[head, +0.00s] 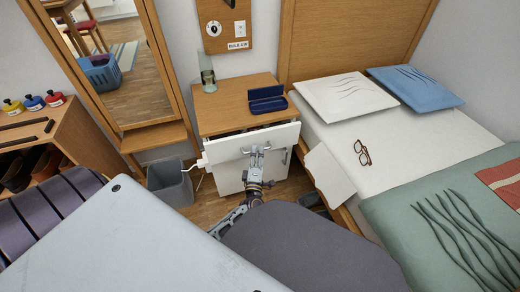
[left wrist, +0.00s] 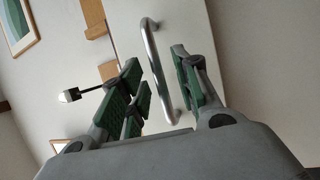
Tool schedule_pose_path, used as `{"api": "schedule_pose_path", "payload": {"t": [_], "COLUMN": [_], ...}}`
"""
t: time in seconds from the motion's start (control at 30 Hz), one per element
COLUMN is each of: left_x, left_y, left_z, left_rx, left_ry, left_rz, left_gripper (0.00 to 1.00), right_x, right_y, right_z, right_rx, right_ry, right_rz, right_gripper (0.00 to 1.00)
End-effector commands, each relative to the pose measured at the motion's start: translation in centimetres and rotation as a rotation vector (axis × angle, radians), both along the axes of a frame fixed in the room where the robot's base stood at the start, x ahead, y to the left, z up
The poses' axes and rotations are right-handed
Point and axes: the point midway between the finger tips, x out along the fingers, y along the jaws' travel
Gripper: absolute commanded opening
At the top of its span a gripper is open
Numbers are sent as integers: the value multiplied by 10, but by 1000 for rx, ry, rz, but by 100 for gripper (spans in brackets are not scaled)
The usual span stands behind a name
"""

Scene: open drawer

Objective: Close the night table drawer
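The wooden night table (head: 232,98) stands between the mirror and the bed. Its white upper drawer front (head: 225,148) stands out from the body, with a dark gap behind its top edge, so the drawer is partly open. My left gripper (head: 256,153) is in front of this drawer front. In the left wrist view, the gripper (left wrist: 160,82) is open, with its green-padded fingers on either side of a silver bar handle (left wrist: 152,55). The handle appears between the fingers without a clear grip. My right gripper does not show.
A blue glasses case (head: 267,99) and a lamp-like item (head: 207,75) are on the table top. A grey bin (head: 171,184) stands left of it.

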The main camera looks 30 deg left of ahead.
Motion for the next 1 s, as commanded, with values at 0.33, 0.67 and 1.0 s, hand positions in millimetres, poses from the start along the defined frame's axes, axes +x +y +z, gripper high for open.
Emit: {"api": "schedule_pose_path", "payload": {"t": [0.33,0.67,1.0], "left_x": [0,0,0], "left_y": [2,2,2], "left_z": [1,1,1], "left_rx": [0,0,0], "left_ry": [0,0,1], "left_rz": [1,1,0], "left_gripper": [32,0,0], "right_x": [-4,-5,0], "right_y": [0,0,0], "right_z": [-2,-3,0], "right_rx": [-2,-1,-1], "right_ry": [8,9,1], "right_rz": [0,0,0], "right_gripper": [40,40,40]}}
